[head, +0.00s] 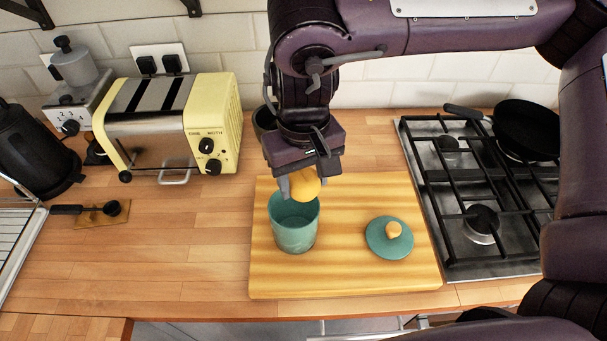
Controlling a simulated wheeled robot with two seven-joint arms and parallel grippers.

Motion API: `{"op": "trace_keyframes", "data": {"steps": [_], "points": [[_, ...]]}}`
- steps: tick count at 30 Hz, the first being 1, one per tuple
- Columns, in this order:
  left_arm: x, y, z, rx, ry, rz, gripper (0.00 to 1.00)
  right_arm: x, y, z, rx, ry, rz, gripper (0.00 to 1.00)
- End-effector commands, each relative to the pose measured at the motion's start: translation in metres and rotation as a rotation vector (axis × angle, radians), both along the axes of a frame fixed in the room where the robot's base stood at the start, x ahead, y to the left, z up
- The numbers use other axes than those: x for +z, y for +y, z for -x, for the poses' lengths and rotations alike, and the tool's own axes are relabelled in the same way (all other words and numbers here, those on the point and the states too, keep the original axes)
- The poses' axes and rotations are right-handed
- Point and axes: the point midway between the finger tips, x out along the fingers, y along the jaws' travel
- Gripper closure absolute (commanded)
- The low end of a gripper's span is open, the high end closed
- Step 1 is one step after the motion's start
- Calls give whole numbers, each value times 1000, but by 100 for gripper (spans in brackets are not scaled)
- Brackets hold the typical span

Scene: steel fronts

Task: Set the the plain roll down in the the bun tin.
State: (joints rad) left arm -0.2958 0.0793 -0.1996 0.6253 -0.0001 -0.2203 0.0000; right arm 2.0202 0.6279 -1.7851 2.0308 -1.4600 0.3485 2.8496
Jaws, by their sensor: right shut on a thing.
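My right gripper (303,186) is shut on the plain roll (306,187), a small round yellow-orange bun. It holds the roll above the back part of the bun tin's open mouth. The bun tin (294,232) is a teal cylinder standing upright and open on the wooden board. The gripper hides part of the roll, and the tin's inside shows only in part. The tin's teal lid (389,240), with a pale wooden knob, lies on the board to the right of the tin. My left gripper is not in view.
The wooden board (350,278) lies on the worktop. A gas hob (470,190) with a black pan (527,130) is at the right. A yellow toaster (170,125) and a black kettle (35,150) stand at the left.

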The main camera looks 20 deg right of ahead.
Motion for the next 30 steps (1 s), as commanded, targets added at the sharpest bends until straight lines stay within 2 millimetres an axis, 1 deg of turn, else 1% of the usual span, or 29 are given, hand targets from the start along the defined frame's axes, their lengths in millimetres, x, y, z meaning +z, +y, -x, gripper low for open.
{"op": "trace_keyframes", "data": {"steps": [1,2,7,17,20,27,30], "points": [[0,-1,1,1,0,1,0,1,0,0,0,0,0,61],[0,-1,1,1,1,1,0,1,0,0,0,0,0,46],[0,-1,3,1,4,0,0,0,0,0,0,0,0,24],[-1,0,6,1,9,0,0,3,0,0,0,-1,0,23],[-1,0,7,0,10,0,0,13,0,-1,0,-5,0,23],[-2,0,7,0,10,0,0,51,0,-1,-1,-7,1,23],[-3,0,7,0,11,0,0,64,0,-1,0,-4,2,23]]}}
